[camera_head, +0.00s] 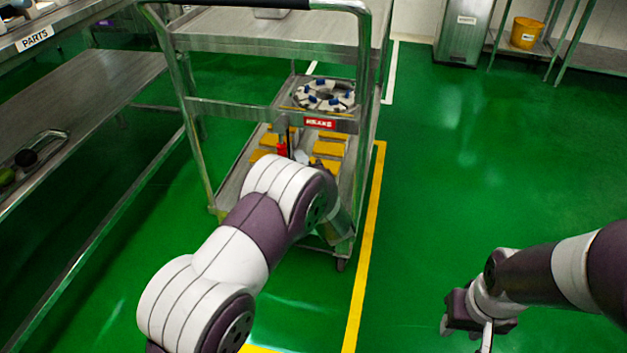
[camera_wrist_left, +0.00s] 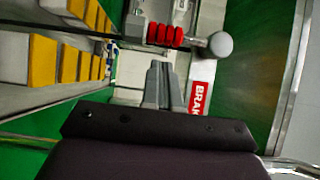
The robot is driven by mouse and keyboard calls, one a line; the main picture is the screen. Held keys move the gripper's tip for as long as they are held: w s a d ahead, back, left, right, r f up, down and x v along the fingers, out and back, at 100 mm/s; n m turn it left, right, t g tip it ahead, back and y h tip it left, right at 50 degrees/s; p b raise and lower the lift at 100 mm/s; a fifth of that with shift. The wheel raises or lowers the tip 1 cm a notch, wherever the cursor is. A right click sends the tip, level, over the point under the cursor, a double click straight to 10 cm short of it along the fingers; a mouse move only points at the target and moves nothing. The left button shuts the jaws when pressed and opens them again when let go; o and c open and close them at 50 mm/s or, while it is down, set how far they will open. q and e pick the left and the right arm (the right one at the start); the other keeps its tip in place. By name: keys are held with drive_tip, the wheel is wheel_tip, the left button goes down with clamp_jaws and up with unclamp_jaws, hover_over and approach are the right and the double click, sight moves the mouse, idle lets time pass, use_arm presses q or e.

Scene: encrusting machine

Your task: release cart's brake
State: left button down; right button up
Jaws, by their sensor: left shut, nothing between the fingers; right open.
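The metal cart (camera_head: 262,112) stands in the middle of the head view. A red brake sign (camera_head: 320,123) is on its front bar; part of it shows beside my fingers in the left wrist view (camera_wrist_left: 200,99). A red ribbed part (camera_wrist_left: 164,35) on a rod with a round grey knob (camera_wrist_left: 221,44) lies just beyond my left fingertips; a red part also shows in the head view (camera_head: 282,148). My left gripper (camera_wrist_left: 162,72) is shut and empty, apart from the red part; my arm hides it in the head view. My right gripper (camera_head: 480,334) is open over the floor, partly cut off.
Yellow blocks (camera_head: 328,148) and a round part with blue pieces (camera_head: 324,95) are on the cart. A parts rack (camera_head: 75,95) stands on the left. A metal bin (camera_head: 463,32) and shelf with a yellow bucket (camera_head: 526,33) stand at the back right. Green floor on the right is clear.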

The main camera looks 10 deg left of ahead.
use_arm(q)
drive_tip(key=shift+w+a+b, duration=0.25)
drive_tip(key=shift+a+b, duration=0.05)
drive_tip(key=shift+a, duration=0.75)
